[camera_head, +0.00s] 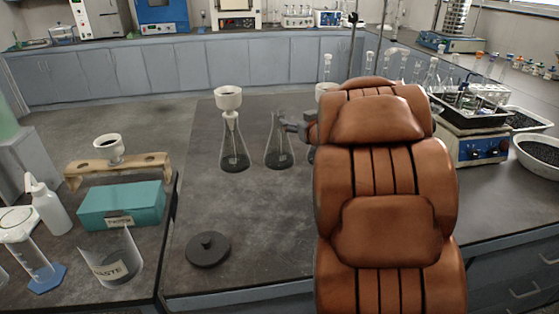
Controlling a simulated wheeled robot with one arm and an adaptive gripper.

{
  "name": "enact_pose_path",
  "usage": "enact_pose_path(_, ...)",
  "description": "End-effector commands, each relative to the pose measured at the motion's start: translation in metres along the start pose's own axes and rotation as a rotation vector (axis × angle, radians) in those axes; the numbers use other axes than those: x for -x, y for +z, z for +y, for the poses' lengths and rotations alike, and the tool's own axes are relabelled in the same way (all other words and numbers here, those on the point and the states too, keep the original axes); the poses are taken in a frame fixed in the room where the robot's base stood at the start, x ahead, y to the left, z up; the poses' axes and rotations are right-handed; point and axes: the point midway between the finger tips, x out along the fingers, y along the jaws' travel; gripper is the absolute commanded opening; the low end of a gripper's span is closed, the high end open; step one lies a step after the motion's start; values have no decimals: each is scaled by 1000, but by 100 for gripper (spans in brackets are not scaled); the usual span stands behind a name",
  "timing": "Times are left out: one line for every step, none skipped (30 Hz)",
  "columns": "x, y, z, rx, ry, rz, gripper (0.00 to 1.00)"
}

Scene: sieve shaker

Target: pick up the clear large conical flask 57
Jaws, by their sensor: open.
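Two clear conical flasks with dark contents stand upright on the dark bench. The left flask (234,150) carries a white funnel (228,98). The other flask (279,150) has no funnel and stands just right of it. My gripper (286,123) is small in view, open, at the right side of this second flask's neck. I cannot tell whether it touches the glass. No number is readable on either flask, so I cannot tell which is 57. My brown arm hides the bench to the right, where another white funnel top (325,90) partly shows.
A black round lid (208,249) lies on the near bench. To the left are a teal box (122,206), a waste beaker (112,260), a wash bottle (48,206) and a wooden funnel stand (118,165). A shaker device (476,142) and trays stand at right.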

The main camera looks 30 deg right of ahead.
Motion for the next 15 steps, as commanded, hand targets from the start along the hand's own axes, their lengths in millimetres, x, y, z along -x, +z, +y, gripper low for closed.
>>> enact_pose_path(-4, 14, 2, -13, -32, 31, 69)
enact_pose_path(-6, 15, 1, -19, -56, 53, 69)
enact_pose_path(-7, 17, -1, -30, -89, 81, 69)
enact_pose_path(-7, 20, -2, -37, -110, 97, 69)
enact_pose_path(-8, 22, -4, -45, -133, 114, 69)
enact_pose_path(-7, 24, -5, -55, -159, 132, 69)
enact_pose_path(-7, 25, -7, -61, -177, 144, 69)
enact_pose_path(-6, 25, -8, -67, -194, 157, 69)
enact_pose_path(-6, 26, -9, -74, -211, 168, 69)
enact_pose_path(-5, 27, -10, -79, -222, 175, 69)
enact_pose_path(-4, 26, -11, -82, -232, 183, 69)
enact_pose_path(-4, 26, -12, -86, -243, 191, 69)
enact_pose_path(-5, 26, -13, -88, -249, 194, 69)
enact_pose_path(-6, 26, -14, -89, -253, 197, 69)
enact_pose_path(-8, 25, -15, -90, -257, 198, 69)
